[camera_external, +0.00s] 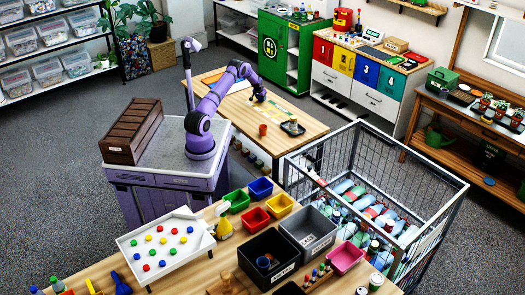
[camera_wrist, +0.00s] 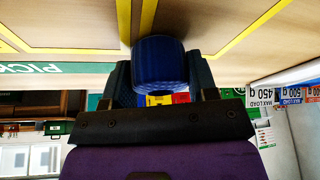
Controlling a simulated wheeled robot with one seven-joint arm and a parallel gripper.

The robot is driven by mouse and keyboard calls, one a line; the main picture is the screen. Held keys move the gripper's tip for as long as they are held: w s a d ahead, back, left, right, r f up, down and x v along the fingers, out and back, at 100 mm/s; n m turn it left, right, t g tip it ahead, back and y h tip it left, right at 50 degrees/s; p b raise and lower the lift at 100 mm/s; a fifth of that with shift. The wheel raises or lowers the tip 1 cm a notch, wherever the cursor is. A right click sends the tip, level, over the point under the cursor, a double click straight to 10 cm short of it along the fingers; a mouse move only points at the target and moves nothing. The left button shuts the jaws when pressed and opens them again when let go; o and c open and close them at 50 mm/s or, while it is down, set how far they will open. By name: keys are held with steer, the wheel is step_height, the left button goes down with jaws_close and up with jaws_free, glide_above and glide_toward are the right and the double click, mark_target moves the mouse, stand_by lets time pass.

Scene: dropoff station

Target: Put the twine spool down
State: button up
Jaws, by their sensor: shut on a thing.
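My gripper (camera_external: 259,96) is low over the middle of the wooden table (camera_external: 285,112) in the external view. In the wrist view, the gripper (camera_wrist: 161,92) is shut on a dark blue ribbed round thing, which I take as the twine spool (camera_wrist: 160,60). The spool sits between the two dark fingers. It is too small to make out in the external view. Whether it touches the tabletop, I cannot tell. Yellow lines and a green strip with white letters (camera_wrist: 40,68) mark the surface in the wrist view.
An orange-brown cup (camera_external: 262,129) and a dark tray (camera_external: 292,127) stand near the table's front edge. A wire cage (camera_external: 440,190) full of bottles stands at the right. A green cabinet (camera_external: 275,45) is behind.

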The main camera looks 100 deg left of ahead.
steer(key=shift+f, duration=0.2)
steer(key=o, duration=0.9)
steer(key=shift+r, duration=0.1)
steer(key=v, duration=1.2)
